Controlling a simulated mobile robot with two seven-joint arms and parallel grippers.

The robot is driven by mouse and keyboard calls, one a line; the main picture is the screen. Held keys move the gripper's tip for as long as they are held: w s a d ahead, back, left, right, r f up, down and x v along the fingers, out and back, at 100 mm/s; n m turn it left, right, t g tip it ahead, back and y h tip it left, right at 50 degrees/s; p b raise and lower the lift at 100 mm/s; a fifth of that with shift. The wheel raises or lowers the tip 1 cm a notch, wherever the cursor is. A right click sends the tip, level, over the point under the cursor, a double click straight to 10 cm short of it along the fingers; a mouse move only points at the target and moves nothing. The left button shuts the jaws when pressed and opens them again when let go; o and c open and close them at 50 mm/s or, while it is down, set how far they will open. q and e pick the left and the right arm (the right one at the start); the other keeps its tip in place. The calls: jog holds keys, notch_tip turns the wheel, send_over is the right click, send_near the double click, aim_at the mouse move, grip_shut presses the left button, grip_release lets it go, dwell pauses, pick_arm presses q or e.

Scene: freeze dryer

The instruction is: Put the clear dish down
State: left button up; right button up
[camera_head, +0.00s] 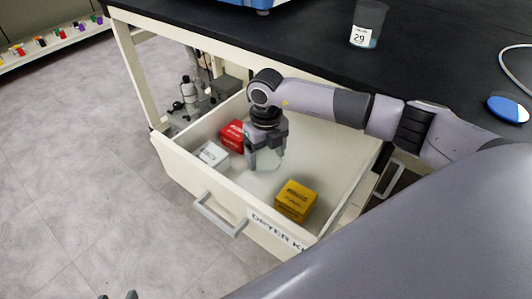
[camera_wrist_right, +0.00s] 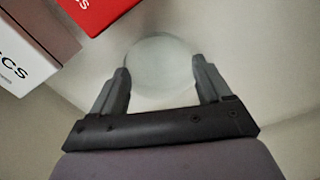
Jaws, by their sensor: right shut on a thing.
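The clear dish (camera_wrist_right: 162,62) is a round, see-through disc between the two fingers of my right gripper (camera_wrist_right: 163,78) in the wrist view. The right gripper is shut on it, with a finger at each side of the rim. In the head view my right gripper (camera_head: 267,158) points down inside the open white drawer (camera_head: 180,165), and the dish (camera_head: 264,161) shows only faintly at its fingertips. I cannot tell whether the dish touches the drawer floor. Two dark tips, likely my left gripper (camera_head: 117,296), show at the bottom edge, mostly cut off.
In the drawer, a red box (camera_head: 232,135) and a white box (camera_head: 213,154) stand left of the gripper, and a yellow box (camera_head: 295,201) stands at the front right. The black worktop (camera_head: 300,45) lies above and behind, with a labelled cup (camera_head: 368,22) on it.

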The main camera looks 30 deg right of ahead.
aim_at(266, 162)
jog(key=shift+f, duration=0.2)
jog(key=o, duration=1.2)
jog(key=shift+c, duration=0.2)
jog(key=shift+r, duration=0.3)
pick_arm(q)
jog(key=shift+s+a+f+g+y+p, duration=0.2)
jog(key=shift+s+a+f+p, duration=0.15)
jog(key=shift+a+p, duration=0.3)
jog(key=shift+s+a+f+g+y+p, duration=0.1)
jog(key=shift+s+a+f+g+p, duration=0.1)
jog(key=shift+a+f+p, duration=0.4)
pick_arm(e)
notch_tip(266, 162, up, 12)
pick_arm(q)
jog(key=shift+d+r+n, duration=0.25)
jog(key=shift+n, duration=0.05)
pick_arm(e)
jog(key=shift+f, duration=0.1)
